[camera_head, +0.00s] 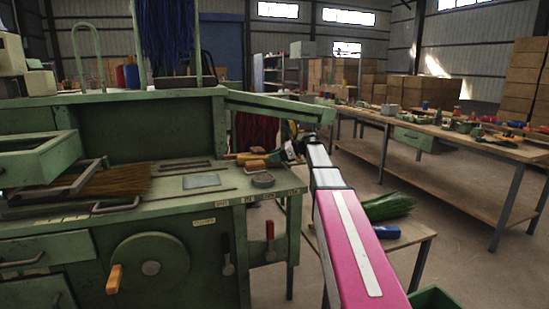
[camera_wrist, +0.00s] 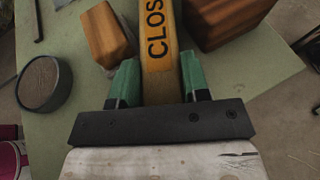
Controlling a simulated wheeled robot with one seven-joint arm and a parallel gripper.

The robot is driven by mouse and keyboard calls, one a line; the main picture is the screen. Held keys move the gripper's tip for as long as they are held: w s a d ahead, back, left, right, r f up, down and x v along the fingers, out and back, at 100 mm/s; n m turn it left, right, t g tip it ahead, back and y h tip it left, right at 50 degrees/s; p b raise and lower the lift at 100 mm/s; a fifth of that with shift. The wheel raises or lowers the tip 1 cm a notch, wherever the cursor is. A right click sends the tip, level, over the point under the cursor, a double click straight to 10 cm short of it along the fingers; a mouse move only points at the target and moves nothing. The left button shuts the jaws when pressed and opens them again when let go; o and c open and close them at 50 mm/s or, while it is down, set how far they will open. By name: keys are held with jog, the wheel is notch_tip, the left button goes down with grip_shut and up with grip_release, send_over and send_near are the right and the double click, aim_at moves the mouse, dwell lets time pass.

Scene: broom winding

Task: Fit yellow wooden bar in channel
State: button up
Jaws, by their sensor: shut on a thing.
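The yellow wooden bar (camera_wrist: 160,45) runs up the middle of the wrist view, with the black letters "CLOS" showing. My gripper (camera_wrist: 160,78) is shut on it, one green fingertip on each side. The bar's far end is cut off by the top of the wrist view. In the head view my gripper (camera_head: 287,152) is small and partly hidden by my arm, over the right end of the green bench (camera_head: 225,192). Dark slots (camera_head: 180,165) show in the bench top; I cannot tell which, if any, is the channel.
An orange-brown wooden block (camera_wrist: 106,35) lies left of the bar, and a darker brown block (camera_wrist: 225,17) stands to its right. A round dark tin (camera_wrist: 44,84) is farther left. The bench edge and floor lie at the right of the wrist view.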

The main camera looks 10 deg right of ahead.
jog(key=o, duration=1.1)
jog(key=shift+f, duration=0.1)
